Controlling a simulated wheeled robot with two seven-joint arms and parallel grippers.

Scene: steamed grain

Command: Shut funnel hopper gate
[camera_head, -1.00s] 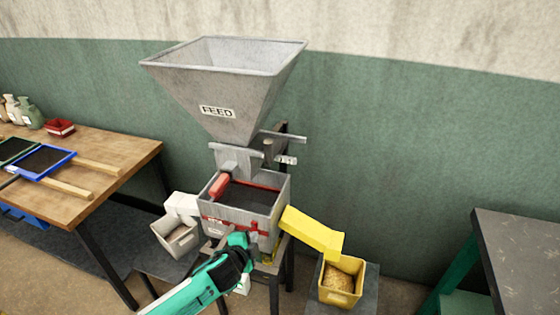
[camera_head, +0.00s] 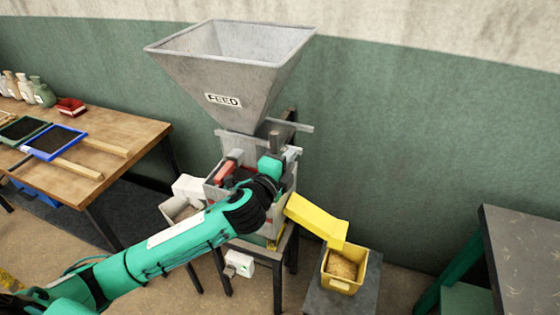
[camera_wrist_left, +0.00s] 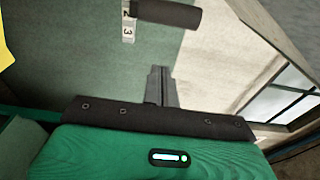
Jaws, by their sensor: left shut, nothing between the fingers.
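The grey funnel hopper (camera_head: 232,75), marked FEED, stands above a red-trimmed box. At its neck is the gate, with a grey bar (camera_head: 294,128) sticking out to the right. A dark upright knob (camera_head: 275,141) and a white number tag (camera_head: 293,152) are beside the neck. In the left wrist view a dark cylinder (camera_wrist_left: 168,13), likely that knob, and the number tag (camera_wrist_left: 128,22) are at the top. My left gripper (camera_wrist_left: 160,75) is shut and empty, its tips below the cylinder in the picture. In the head view its body (camera_head: 270,165) is just below the knob. My right gripper is out of view.
A yellow chute (camera_head: 317,220) slopes toward a yellow bin of grain (camera_head: 343,269) at right. My left arm crosses in front of the box. A wooden table (camera_head: 85,185) with trays is at left, a dark table (camera_head: 525,250) at right.

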